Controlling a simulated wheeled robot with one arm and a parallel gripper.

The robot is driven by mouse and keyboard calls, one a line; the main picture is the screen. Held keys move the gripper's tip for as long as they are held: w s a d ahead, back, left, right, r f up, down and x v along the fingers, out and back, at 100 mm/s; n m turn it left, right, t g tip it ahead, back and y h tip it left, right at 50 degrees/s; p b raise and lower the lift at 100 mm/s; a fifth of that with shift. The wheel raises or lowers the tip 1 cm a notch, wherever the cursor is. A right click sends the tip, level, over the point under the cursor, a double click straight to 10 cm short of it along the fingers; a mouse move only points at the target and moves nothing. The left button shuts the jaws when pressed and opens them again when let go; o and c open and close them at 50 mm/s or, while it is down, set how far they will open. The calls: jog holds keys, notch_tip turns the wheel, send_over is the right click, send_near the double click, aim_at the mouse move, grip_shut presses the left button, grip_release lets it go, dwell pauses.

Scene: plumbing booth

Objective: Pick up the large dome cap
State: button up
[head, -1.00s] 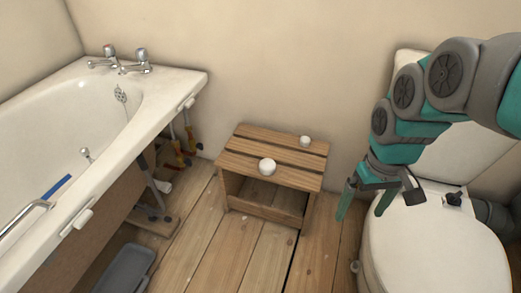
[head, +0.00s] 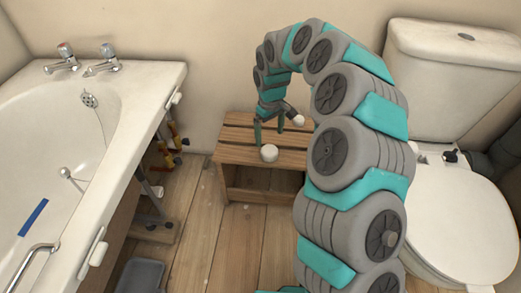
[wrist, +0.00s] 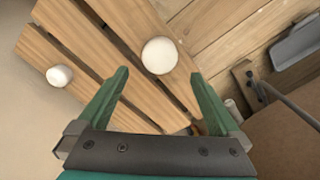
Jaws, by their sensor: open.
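The large dome cap (head: 269,153) is a round white cap near the front edge of the slatted wooden stool (head: 238,133). In the wrist view the large cap (wrist: 159,55) lies ahead of my fingertips, roughly midway between their lines and apart from both. A smaller white cap (head: 298,120) sits farther back on the stool; it also shows at the left of the wrist view (wrist: 59,76). My gripper (head: 268,135) is above the stool, behind the large cap in the head view. Its two green fingers are spread and empty in the wrist view (wrist: 160,82).
A bathtub (head: 135,100) with taps stands left of the stool, with pipes under its rim. A toilet (head: 455,215) stands at the right. A grey tray (head: 140,276) lies on the floor at the lower left. Wooden floor in front of the stool is clear.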

aim_at(270, 148)
notch_tip(270, 148, down, 2)
jog(key=shift+f, duration=0.15)
jog(key=shift+d+f+p, duration=0.1)
jog(key=shift+f+p, duration=0.2)
jog(key=shift+f, duration=2.45)
jog(key=shift+c, duration=0.4)
jog(key=c, duration=1.2)
